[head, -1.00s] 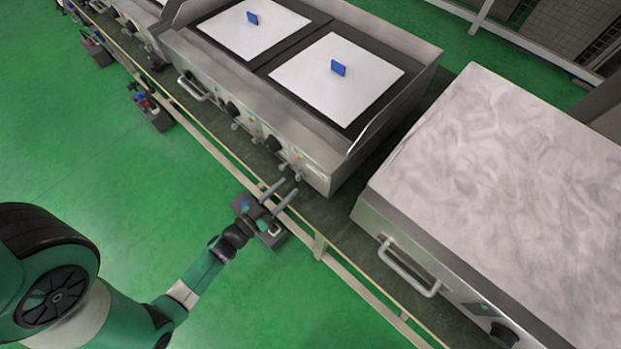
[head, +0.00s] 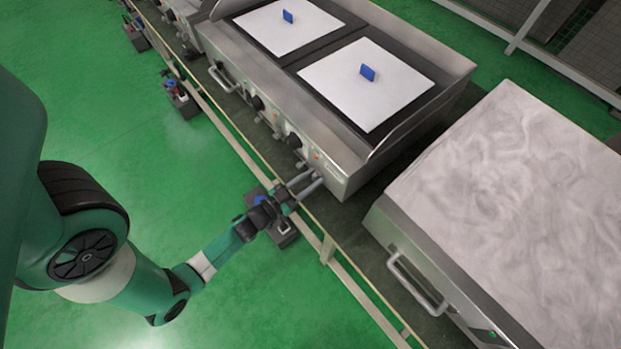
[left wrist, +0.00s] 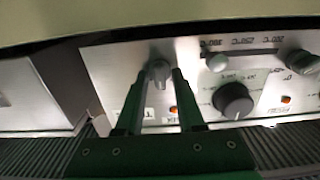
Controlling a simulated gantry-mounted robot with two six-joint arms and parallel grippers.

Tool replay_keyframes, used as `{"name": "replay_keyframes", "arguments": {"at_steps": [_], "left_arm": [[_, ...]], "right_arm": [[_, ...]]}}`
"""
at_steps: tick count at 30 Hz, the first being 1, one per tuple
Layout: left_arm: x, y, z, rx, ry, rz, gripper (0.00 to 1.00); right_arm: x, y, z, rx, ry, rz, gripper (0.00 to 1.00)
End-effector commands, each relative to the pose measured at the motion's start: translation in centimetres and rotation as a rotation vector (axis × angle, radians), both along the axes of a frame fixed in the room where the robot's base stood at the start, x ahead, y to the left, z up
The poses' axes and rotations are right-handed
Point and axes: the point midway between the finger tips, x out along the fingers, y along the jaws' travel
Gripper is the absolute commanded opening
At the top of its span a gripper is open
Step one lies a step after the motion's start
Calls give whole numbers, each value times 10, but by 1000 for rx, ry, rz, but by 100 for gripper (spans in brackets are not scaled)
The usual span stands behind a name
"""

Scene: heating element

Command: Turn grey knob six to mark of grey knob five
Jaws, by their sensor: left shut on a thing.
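My left gripper (head: 314,178) reaches up from the lower left to the near right end of the griddle's front panel. In the left wrist view its two fingers (left wrist: 156,88) stand on either side of a small grey knob (left wrist: 158,70) at the panel's end and are shut on it. A further grey knob (left wrist: 302,62) is at the right edge. I cannot read the mark each grey knob points to. My right gripper is not in view.
The griddle carries two white plates (head: 410,80) with blue blocks (head: 367,72) on them. A second appliance with a pale, scuffed top (head: 520,190) and a bar handle (head: 415,284) stands to the right. A rail (head: 345,270) runs below the front panels.

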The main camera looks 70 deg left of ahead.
Motion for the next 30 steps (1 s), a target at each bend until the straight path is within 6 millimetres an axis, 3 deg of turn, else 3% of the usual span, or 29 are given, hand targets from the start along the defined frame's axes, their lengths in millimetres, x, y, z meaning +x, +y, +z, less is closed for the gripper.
{"name": "replay_keyframes", "arguments": {"at_steps": [14,30], "left_arm": [[0,0,-1,139,55,0,0],[0,-2,-2,594,233,-1,0]], "right_arm": [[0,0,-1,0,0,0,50],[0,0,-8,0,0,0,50]]}}
